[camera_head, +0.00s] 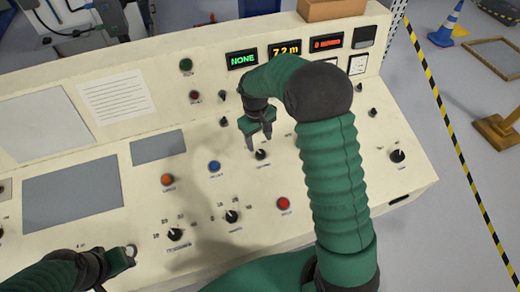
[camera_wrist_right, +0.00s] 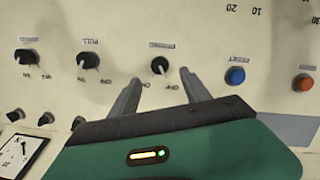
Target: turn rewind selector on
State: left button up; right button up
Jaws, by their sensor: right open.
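A black selector knob (camera_head: 261,155) sits on the cream console, just below my right gripper (camera_head: 259,141). The right wrist view shows this knob (camera_wrist_right: 160,65) with a pale pointer line and small on/off marks; its name label is too blurred to read for certain. My right gripper also shows in the wrist view (camera_wrist_right: 160,77), open and empty, its two fingertips on either side of the knob's near side. I cannot tell whether they touch it. My left gripper (camera_head: 116,267) is at the bottom left, partly cut off.
Blue button (camera_head: 214,167), orange button (camera_head: 167,180) and red button (camera_head: 284,203) lie around the knob. Two more selector knobs (camera_wrist_right: 88,60) (camera_wrist_right: 24,56) stand beside it. Displays, including a green NONE display (camera_head: 241,59), line the raised back panel.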

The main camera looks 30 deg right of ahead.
aim_at(260, 152)
jog(key=f, duration=0.7)
jog(key=shift+w+d+f+p, duration=0.15)
jog(key=shift+w+d+p, duration=0.15)
jog(key=shift+w, duration=0.1)
jog(key=shift+s+f, duration=0.25)
jog(key=shift+w, duration=0.1)
grip_shut()
